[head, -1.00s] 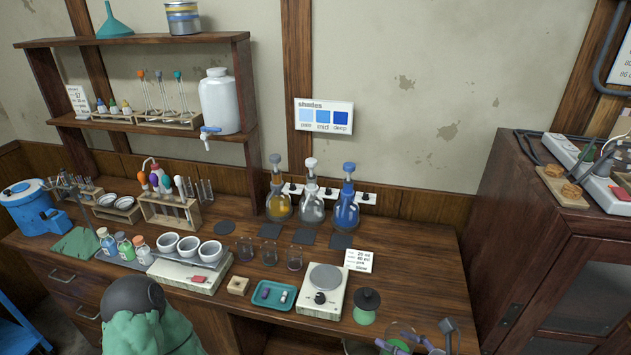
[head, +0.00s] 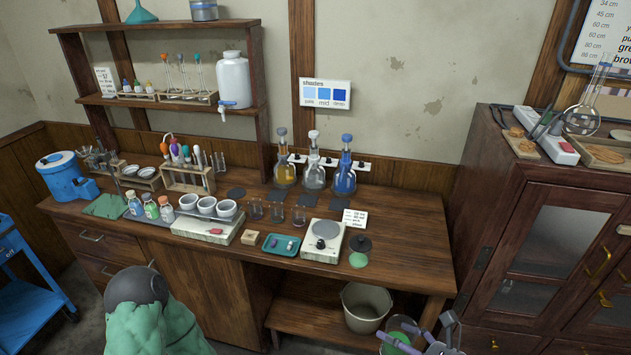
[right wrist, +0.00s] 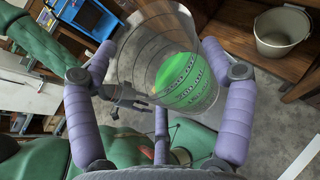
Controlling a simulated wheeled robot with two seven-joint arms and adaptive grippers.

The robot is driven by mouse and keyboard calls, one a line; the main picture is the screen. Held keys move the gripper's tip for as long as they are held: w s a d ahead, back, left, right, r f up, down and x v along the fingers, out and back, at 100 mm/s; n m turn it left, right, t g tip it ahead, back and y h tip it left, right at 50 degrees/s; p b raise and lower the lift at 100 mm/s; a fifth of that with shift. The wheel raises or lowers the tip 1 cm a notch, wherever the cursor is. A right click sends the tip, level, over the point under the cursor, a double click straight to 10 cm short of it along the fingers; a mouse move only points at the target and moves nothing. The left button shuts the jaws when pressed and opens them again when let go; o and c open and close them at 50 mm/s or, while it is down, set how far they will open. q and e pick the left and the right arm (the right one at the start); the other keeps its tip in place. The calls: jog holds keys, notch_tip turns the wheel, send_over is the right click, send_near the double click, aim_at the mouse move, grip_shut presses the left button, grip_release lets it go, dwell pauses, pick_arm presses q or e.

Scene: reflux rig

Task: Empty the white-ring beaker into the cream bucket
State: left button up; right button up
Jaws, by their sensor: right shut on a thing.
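My right gripper (head: 410,336) is shut on a clear glass beaker (head: 393,340) with bright green liquid, at the bottom edge of the head view. In the right wrist view the beaker (right wrist: 172,75) sits between the purple fingers of my right gripper (right wrist: 160,75). It is tilted and the green liquid lies in its lower part; I cannot make out a white ring. The cream bucket (head: 366,306) stands low by the table's right front, upright, with its handle hanging. It also shows in the right wrist view (right wrist: 283,35), apart from the beaker.
A dark cabinet (head: 530,250) stands right. Grey floor is open in front.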

jog(key=shift+s, duration=0.1)
jog(key=shift+w+d+f, duration=0.15)
jog(key=shift+w+f, duration=0.05)
jog(key=shift+w, duration=0.45)
jog(key=shift+w+d+f, duration=0.1)
jog(key=shift+w+f, duration=0.1)
jog(key=shift+w, duration=0.4)
jog(key=w+d+f+m+t+h, duration=0.1)
jog(key=w+f+m+t+h, duration=0.15)
jog(key=w+f, duration=0.95)
pick_arm(q)
notch_tip(320, 180, up, 3)
jog(key=p, duration=0.3)
jog(key=shift+s+a+r, duration=0.1)
jog(key=shift+r, duration=0.05)
pick_arm(e)
notch_tip(320, 180, up, 14)
jog(key=w+m+h, duration=0.2)
jog(key=shift+m+t+h, duration=0.35)
